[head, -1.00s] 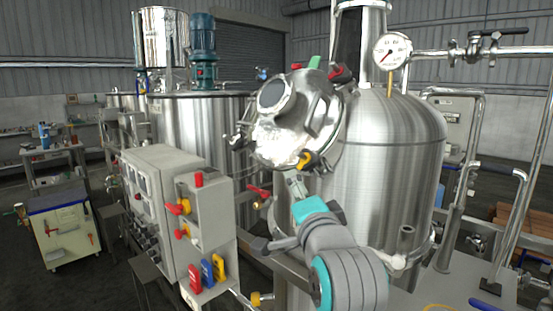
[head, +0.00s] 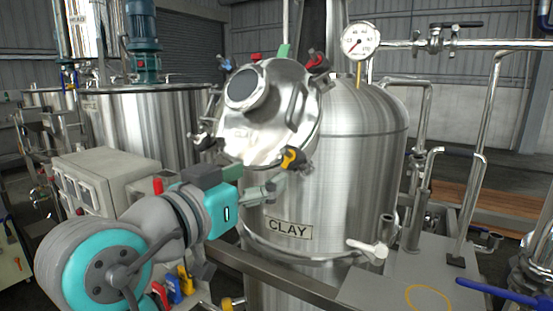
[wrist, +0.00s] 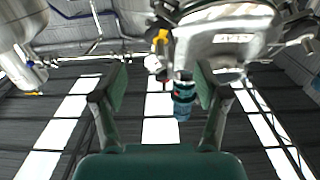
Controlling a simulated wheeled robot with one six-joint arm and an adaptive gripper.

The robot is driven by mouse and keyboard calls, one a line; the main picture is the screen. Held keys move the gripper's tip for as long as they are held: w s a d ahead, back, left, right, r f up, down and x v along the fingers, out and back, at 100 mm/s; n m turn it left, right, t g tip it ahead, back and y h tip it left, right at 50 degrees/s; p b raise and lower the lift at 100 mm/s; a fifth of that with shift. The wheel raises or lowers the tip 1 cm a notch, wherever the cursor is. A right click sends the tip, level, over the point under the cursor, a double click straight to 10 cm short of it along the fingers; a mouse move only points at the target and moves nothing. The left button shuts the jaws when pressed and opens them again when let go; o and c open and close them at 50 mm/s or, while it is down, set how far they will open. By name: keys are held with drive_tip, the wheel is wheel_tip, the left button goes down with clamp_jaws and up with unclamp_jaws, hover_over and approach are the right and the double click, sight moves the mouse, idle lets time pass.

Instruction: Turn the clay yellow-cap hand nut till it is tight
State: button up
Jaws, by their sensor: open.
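The clay tank (head: 350,140) carries a CLAY plate (head: 291,229) and a round, tilted steel lid (head: 255,132) with hand nuts around its rim. The yellow-cap hand nut (head: 292,158) sits at the lid's lower right, its black arms partly visible. My gripper (head: 268,188) is just below and left of this nut, apart from it as far as I can tell, pointing right. In the wrist view my gripper (wrist: 158,90) is open, with nothing between its pads nearby. A small yellow part shows beyond them there, but I cannot tell whether it is this nut.
Two red-cap nuts (head: 318,61) and a green part (head: 283,51) are on the lid's upper rim. A pressure gauge (head: 361,41) and pipes are at the right. A control box (head: 105,180) stands left behind my arm. A white-handled valve (head: 370,250) is at the lower right.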

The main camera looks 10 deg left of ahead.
sight(289, 159)
drive_tip(key=x, duration=1)
drive_tip(key=shift+w+d, duration=0.1)
drive_tip(key=shift+w, duration=0.1)
drive_tip(key=c, duration=1.2)
